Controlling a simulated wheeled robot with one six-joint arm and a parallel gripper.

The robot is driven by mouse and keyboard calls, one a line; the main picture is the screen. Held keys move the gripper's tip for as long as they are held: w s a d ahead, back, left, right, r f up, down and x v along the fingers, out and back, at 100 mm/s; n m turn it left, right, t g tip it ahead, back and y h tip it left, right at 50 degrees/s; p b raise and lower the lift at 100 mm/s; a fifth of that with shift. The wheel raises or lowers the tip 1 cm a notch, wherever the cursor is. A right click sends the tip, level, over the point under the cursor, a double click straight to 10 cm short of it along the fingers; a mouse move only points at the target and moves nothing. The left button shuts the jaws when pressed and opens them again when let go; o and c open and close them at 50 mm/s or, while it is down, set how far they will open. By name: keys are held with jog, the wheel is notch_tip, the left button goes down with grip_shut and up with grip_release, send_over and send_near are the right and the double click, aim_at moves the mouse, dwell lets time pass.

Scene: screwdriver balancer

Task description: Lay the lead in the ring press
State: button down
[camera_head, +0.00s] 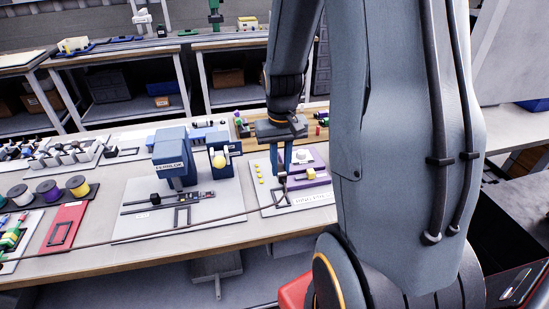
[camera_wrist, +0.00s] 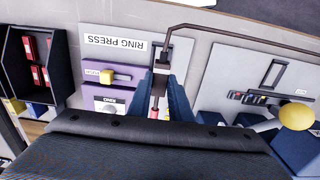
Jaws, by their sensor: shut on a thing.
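My gripper (camera_head: 283,172) is over the ring press plate at the right of the bench. In the wrist view its blue fingers (camera_wrist: 161,88) are shut on the lead (camera_wrist: 157,86), near an end with a small red part. The lead's dark cable (camera_wrist: 235,38) runs up from the fingers, bends and goes off to the right; in the head view the dark cable (camera_head: 120,240) stretches left across the bench front. The ring press (camera_wrist: 104,98) is purple with a yellow part, just left of the fingers in the wrist view. In the head view it (camera_head: 311,176) is partly behind my gripper.
A blue press (camera_head: 174,160) with a yellow ball lever (camera_head: 219,160) stands left of my gripper on a pale plate. Spools (camera_head: 47,190), a red tray (camera_head: 65,228) and racks fill the bench's left. My arm hides the right side. A black bin (camera_wrist: 38,50) holds red parts.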

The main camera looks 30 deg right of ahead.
jog(key=shift+f+b, duration=2.3)
jog(key=shift+f, duration=1.45)
jog(key=shift+s, duration=0.2)
jog(key=shift+f, duration=0.6)
jog(key=c, duration=1.5)
grip_release()
jog(key=shift+c, duration=0.2)
jog(key=shift+r, duration=0.1)
jog(key=shift+r+b, duration=0.5)
jog(key=shift+r, duration=3.3)
